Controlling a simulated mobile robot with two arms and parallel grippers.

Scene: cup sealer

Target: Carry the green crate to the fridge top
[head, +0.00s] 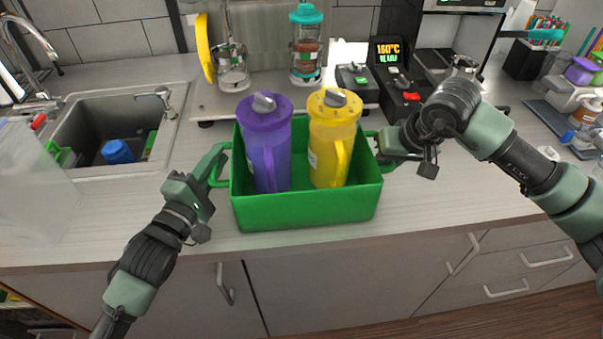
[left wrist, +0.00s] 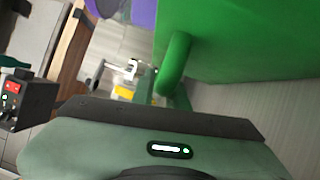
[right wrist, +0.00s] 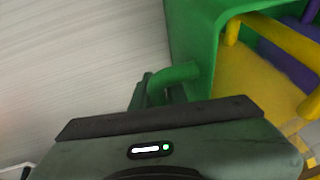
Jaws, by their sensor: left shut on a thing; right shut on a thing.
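The green crate (head: 305,210) is at the front edge of the counter, with a purple pitcher (head: 264,140) and a yellow pitcher (head: 334,140) upright inside it. My left gripper (head: 213,172) is shut on the crate's left handle, which shows in the left wrist view (left wrist: 174,65). My right gripper (head: 383,145) is shut on the crate's right handle, which shows in the right wrist view (right wrist: 172,76). I cannot tell whether the crate rests on the counter or is slightly above it. The fridge top cannot be made out in these views.
A sink (head: 110,125) with a blue item is on the left, beside a clear bin (head: 35,190). Behind the crate stand a teal-lidded blender (head: 306,45) and a device with a lit display (head: 388,55). The counter (head: 450,190) is bare at right front.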

